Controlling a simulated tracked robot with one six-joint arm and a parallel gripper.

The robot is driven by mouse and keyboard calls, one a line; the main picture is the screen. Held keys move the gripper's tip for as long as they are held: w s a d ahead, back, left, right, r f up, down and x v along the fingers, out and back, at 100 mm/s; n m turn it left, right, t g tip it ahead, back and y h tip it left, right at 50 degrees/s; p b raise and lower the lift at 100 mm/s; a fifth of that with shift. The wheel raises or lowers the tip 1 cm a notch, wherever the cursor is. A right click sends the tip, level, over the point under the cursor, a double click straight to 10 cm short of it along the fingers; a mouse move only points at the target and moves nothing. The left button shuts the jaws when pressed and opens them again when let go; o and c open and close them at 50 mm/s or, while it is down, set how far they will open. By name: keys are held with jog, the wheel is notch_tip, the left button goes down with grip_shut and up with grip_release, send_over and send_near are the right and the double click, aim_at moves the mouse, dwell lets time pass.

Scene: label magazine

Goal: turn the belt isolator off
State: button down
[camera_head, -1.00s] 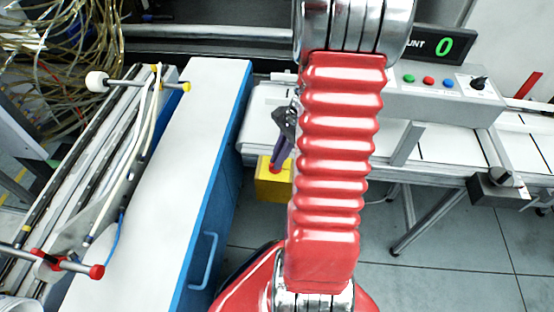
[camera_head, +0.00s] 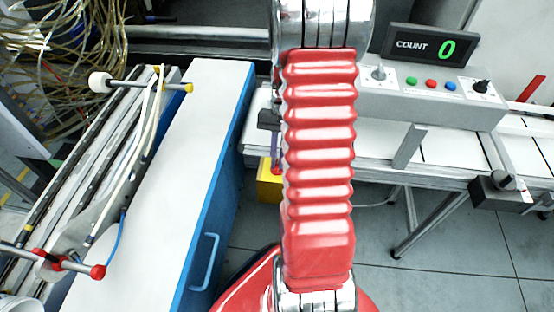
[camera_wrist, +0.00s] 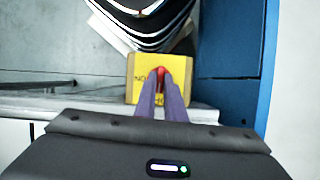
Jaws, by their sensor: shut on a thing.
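The belt isolator shows in the wrist view as a yellow plate (camera_wrist: 143,68) with dark lettering, partly covered, and a red handle (camera_wrist: 160,71) at its middle. My gripper (camera_wrist: 160,79) has its two purple fingers close together on the red handle, shut on it. In the head view the yellow box (camera_head: 268,188) sits low beside the conveyor's left end, partly behind my red arm. There my gripper (camera_head: 276,168) is mostly hidden by my arm.
A blue-sided cabinet with a white top (camera_head: 205,100) stands close left of the isolator. The white conveyor (camera_head: 375,145) runs to the right, with a button panel (camera_head: 440,105) and a count display reading 0 (camera_head: 430,46) behind it. Tangled cables hang at the back left.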

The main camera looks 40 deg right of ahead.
jog(key=shift+s+f+n+g, duration=0.15)
jog(key=shift+n+g, duration=0.15)
jog(key=shift+n, duration=0.2)
jog(key=c, duration=1.9)
grip_release()
jog(key=shift+a, duration=0.1)
jog(key=shift+o, duration=0.3)
jog(key=v, duration=1.4)
